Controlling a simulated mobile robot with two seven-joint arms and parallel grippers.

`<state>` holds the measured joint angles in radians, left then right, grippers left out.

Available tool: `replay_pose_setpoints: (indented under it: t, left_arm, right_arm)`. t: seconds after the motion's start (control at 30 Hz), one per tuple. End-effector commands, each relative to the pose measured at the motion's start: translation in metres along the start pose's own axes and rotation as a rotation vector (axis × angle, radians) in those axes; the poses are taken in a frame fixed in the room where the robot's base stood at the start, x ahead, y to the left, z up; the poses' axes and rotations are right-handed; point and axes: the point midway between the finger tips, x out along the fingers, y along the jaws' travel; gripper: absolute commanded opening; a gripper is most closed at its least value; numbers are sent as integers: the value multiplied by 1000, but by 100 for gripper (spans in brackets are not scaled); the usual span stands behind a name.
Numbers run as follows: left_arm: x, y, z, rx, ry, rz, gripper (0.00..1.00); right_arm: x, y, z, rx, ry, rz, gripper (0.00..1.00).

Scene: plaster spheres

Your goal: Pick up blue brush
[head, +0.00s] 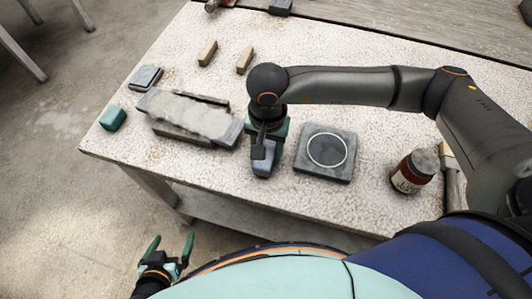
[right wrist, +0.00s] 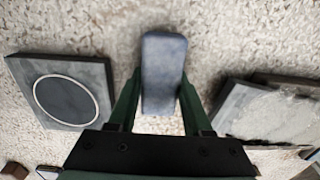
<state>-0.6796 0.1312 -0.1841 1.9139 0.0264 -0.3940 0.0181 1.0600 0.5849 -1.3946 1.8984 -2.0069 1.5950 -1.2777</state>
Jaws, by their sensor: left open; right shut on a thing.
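The blue brush (head: 263,170), a blue-grey block with rounded ends, is near the front edge of the speckled table (head: 215,168). My right gripper (head: 268,148) points down over it and is shut on it. In the right wrist view the brush (right wrist: 164,62) sits between the two green fingers of the gripper (right wrist: 160,90). Its near end is partly hidden between them. I cannot tell whether the brush touches the table. My left gripper (head: 172,250) is open and empty, low in front of the table, off its edge.
A dark square slab with a ring (head: 325,152) lies right of the brush, and a long grey slab (head: 190,118) lies left. A brown jar (head: 414,171) stands further right. Wooden blocks (head: 207,53), a green block (head: 113,118) and a small dark box (head: 146,77) lie further off.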

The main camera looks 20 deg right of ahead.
Motion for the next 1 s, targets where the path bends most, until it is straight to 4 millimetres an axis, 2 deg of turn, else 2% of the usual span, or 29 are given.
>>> replay_pose_setpoints:
  t: [0.03, 0.3, 0.73, 0.87, 0.97, 1.0]
  left_arm:
    - [0, 0, 0, 0, 0, 0, 100]
    - [0, 0, 0, 0, 0, 0, 100]
    - [1, 0, 1, 0, 1, 0, 100]
    - [4, 0, 4, 0, 1, 0, 100]
    - [8, -1, 8, 0, 1, 0, 100]
    - [8, -1, 8, 0, 1, 0, 100]
  right_arm:
    - [0, 0, 0, 0, 0, 0, 31]
    - [0, 0, 0, 0, 0, 0, 1]
    - [-5, 0, 0, 0, 1, -2, 0]
    - [-16, -1, -1, -1, 3, -3, 0]
    - [-32, -1, -1, 0, 4, -5, 0]
    - [-40, -10, 0, -2, 4, -6, 0]
